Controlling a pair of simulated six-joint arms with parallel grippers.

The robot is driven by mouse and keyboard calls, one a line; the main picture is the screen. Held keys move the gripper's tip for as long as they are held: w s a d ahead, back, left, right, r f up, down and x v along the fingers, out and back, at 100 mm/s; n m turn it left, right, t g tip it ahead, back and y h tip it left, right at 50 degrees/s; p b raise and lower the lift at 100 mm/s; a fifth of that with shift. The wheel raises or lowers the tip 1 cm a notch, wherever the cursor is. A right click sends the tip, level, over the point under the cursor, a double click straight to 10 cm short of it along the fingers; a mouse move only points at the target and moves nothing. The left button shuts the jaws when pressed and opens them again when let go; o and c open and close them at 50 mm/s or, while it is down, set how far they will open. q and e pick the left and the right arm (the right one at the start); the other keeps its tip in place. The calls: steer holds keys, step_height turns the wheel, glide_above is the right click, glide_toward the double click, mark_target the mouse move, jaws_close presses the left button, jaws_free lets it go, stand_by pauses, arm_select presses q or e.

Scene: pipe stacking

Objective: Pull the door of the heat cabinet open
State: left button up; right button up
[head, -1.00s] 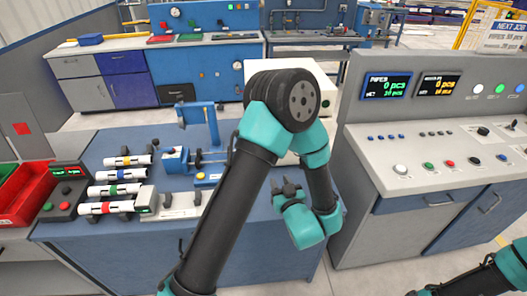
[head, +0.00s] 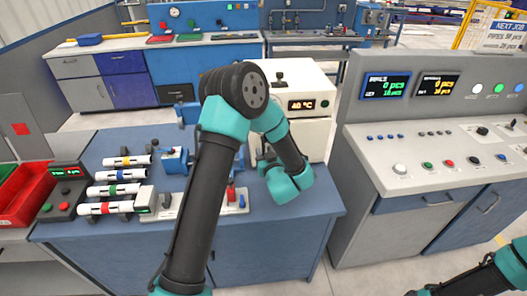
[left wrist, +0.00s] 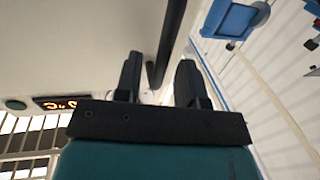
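The heat cabinet (head: 312,82) is a cream box at the back of the blue bench, with an orange 40 °C display. My left arm covers much of its front in the head view. In the left wrist view the pale cabinet front (left wrist: 70,50) fills the upper left, and a dark bar handle (left wrist: 172,35) stands out from it. My left gripper (left wrist: 158,82) is open, its two fingers apart with the bar between them as seen there. I cannot tell whether they touch it. The door looks shut. My right gripper is out of view.
White pipes with coloured bands (head: 118,190) lie in a rack on the left of the bench, beside a red bin (head: 28,195). A control console (head: 440,150) stands to the right.

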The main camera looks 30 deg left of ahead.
arm_select(q)
steer(key=shift+w+a, duration=0.45)
steer(key=shift+a, duration=0.05)
steer(key=shift+c, duration=0.4)
jaws_close()
